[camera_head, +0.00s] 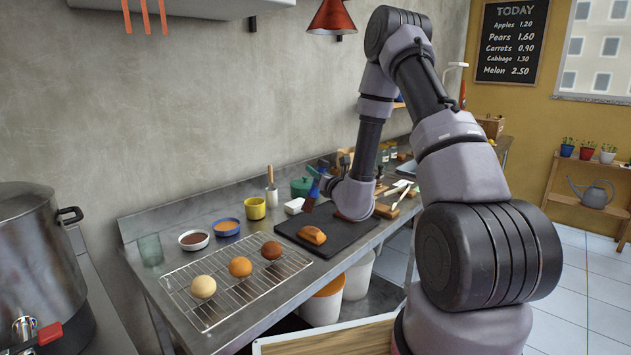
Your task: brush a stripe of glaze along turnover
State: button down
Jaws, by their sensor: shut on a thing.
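The golden-brown turnover (312,234) lies on a dark board (330,246) on the steel counter. My gripper (318,186) is above the back of the board, behind the turnover, and is shut on a brush (311,194). The brush has a blue part and brown bristles that point down, apart from the turnover. The fingers are small and partly hidden. A blue-rimmed bowl (227,235) with an orange filling and a white bowl (194,247) with a dark brown filling stand left of the board. I cannot tell which holds glaze.
A wire rack (225,303) with three round buns stands at the front left. A glass (150,249), a yellow cup (255,208), an upright brush-like tool (271,187) and a green pot (300,187) line the back. Tools and jars crowd the far right end. A steel pot (35,265) stands left.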

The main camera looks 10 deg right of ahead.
jog(key=shift+r, duration=0.4)
jog(key=shift+r, duration=0.1)
notch_tip(320, 180, up, 3)
jog(key=shift+f, duration=0.1)
